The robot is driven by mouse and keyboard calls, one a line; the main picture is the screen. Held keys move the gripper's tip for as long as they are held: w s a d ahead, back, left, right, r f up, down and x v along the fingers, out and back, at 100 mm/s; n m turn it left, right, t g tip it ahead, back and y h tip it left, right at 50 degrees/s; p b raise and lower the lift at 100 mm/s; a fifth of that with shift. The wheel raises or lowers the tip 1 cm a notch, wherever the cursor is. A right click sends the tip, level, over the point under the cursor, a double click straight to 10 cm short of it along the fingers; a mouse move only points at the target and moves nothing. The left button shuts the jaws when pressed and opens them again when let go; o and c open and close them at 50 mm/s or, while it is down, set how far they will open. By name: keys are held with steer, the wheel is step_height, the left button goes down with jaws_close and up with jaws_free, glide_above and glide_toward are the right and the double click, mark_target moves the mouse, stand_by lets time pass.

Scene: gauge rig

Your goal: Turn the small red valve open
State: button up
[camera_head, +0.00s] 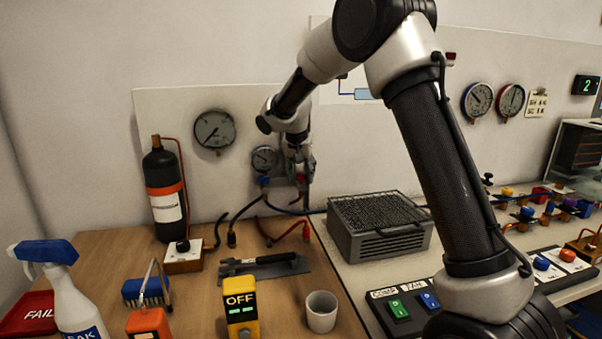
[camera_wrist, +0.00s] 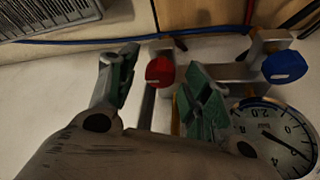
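The small red valve (camera_head: 302,179) is on the back panel, just under my gripper (camera_head: 299,165) in the head view. In the wrist view the red valve (camera_wrist: 159,71) is a round red knob on a grey pipe. It shows in the gap between the two green-padded fingers of my gripper (camera_wrist: 158,85). The fingers are apart, with a gap on each side of the knob; contact with it is not visible. A blue valve (camera_wrist: 284,67) sits to the right, outside the right finger. The small gauge (camera_wrist: 277,138) is below it, and it also shows in the head view (camera_head: 264,158).
A grey mesh-topped box (camera_head: 381,229) stands right of the valves. Red and black hoses (camera_head: 288,232) lie below the panel. A large gauge (camera_head: 214,130) and a black cylinder (camera_head: 165,190) are to the left. A white cup (camera_head: 321,312) and a yellow OFF box (camera_head: 241,308) stand in front.

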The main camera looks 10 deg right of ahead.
steer(key=c, duration=0.9)
steer(key=n+y, duration=0.1)
steer(key=n, duration=0.3)
steer(key=shift+d+n+t+y, duration=0.2)
steer(key=shift+n+t+y, duration=0.1)
steer(key=shift+n+y, duration=0.1)
steer(key=n+y, duration=0.1)
steer(key=n, duration=0.3)
steer(key=shift+d+n+y, duration=0.1)
steer(key=shift+n+y, duration=0.2)
steer(key=shift+y, duration=0.1)
steer(key=n+g+y, duration=0.1)
steer(key=n, duration=0.3)
steer(key=shift+w+d, duration=0.1)
steer(key=shift+n+g+y, duration=0.35)
steer(key=shift+n, duration=0.75)
steer(key=shift+n+g+y, duration=0.35)
steer(key=shift+n, duration=0.75)
steer(key=shift+d, duration=0.1)
